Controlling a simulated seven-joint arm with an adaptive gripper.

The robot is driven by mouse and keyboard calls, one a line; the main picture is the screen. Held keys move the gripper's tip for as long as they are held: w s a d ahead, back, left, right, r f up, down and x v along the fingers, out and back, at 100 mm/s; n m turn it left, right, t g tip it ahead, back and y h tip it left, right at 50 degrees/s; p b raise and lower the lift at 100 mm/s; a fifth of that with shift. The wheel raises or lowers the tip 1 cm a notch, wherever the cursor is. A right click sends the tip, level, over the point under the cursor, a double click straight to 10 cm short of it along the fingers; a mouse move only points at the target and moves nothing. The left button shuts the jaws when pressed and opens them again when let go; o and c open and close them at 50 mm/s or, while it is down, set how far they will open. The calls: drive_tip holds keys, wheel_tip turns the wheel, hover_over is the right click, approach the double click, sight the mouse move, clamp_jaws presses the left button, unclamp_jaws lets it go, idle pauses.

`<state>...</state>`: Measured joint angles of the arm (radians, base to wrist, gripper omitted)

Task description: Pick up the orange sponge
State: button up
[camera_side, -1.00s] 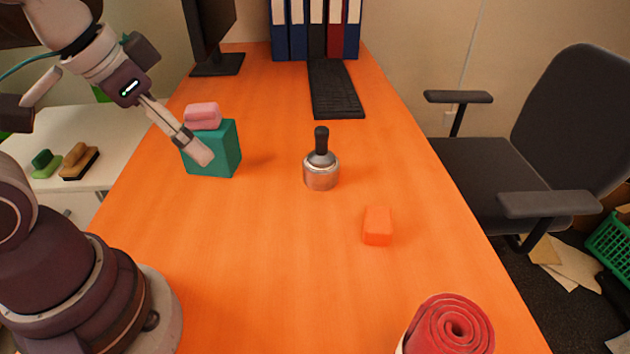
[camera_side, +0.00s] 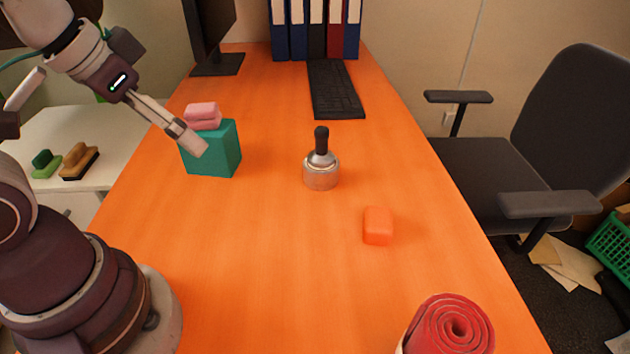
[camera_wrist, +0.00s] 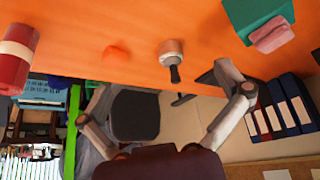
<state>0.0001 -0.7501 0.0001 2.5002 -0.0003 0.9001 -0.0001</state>
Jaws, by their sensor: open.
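The orange sponge (camera_side: 378,226) lies on the orange desk, right of the middle in the side view, with nothing touching it. It also shows small and faint in the wrist view (camera_wrist: 116,54), blending with the desk. My gripper (camera_side: 197,147) is at the upper left in the side view, in front of the teal block and well away from the orange sponge. In the wrist view its two fingers are spread wide with nothing between them.
A pink sponge (camera_side: 203,116) rests on the teal block (camera_side: 222,152). A metal cylinder with a black handle (camera_side: 321,172) stands between my gripper and the orange sponge. A red roll (camera_side: 450,328) lies at the front. A keyboard (camera_side: 335,90) is at the back. The desk's front middle is clear.

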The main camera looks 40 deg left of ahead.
drive_tip(key=shift+c, duration=0.3)
drive_tip(key=n+g+h, duration=0.3)
drive_tip(key=n+h, duration=0.1)
drive_tip(key=n, duration=2)
approach(370, 216)
drive_tip(key=x, duration=1)
drive_tip(key=shift+d+f, duration=0.1)
drive_tip(key=shift+f, duration=0.3)
drive_tip(key=shift+c, duration=0.2)
drive_tip(key=c, duration=1.1)
drive_tip(key=shift+r, duration=0.1)
